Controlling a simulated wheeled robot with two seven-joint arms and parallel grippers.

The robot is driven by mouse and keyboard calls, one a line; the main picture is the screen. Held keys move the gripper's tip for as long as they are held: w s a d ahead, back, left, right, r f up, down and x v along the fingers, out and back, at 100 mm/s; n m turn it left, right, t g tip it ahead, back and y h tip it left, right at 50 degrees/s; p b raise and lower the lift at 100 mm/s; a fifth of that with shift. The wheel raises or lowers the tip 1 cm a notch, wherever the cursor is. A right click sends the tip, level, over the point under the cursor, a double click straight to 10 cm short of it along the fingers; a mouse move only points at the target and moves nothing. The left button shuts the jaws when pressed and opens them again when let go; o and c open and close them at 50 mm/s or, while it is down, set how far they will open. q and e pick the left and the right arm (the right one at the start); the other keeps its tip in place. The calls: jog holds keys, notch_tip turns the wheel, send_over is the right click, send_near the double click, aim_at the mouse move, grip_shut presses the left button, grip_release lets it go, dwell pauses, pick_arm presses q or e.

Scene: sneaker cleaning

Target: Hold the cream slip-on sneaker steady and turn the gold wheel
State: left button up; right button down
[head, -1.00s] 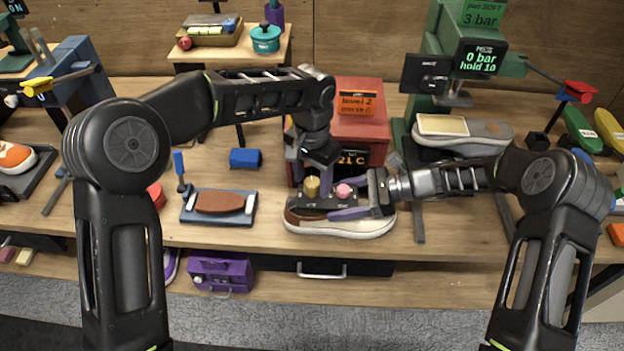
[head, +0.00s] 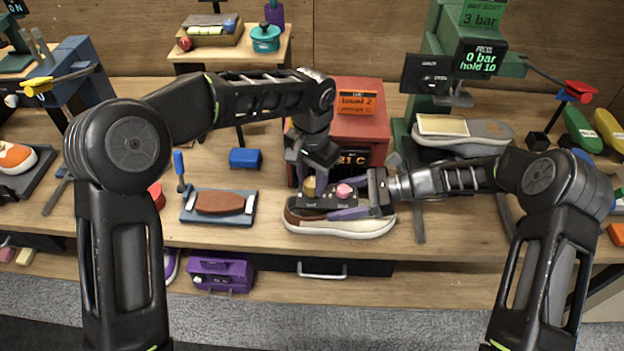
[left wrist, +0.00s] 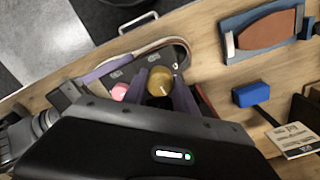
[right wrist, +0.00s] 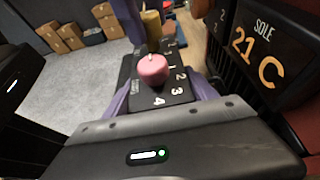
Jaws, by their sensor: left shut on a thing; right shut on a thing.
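The cream slip-on sneaker (head: 352,231) lies on the bench's front part, with a dark numbered bar (head: 314,202) on top. The bar carries a gold wheel (head: 309,187) and a pink knob (head: 345,190). My left gripper (head: 314,185) comes from above and is shut on the gold wheel; its fingers flank the wheel (left wrist: 160,82) in the left wrist view. My right gripper (head: 343,203) reaches in from the right and is shut along both sides of the dark bar (right wrist: 163,97), around the pink knob (right wrist: 152,69). The sneaker's far side is mostly hidden.
A red box (head: 362,124) with a "21 C" display stands close behind the sneaker. A blue tray with a brown sole (head: 220,202) and a blue block (head: 244,158) lie to the left. A green press holding a grey shoe (head: 482,133) stands at the right.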

aim_at(312, 182)
pick_arm(q)
grip_shut()
jog(key=shift+m, duration=0.9)
jog(key=o, duration=1.2)
grip_release()
notch_tip(312, 182, up, 12)
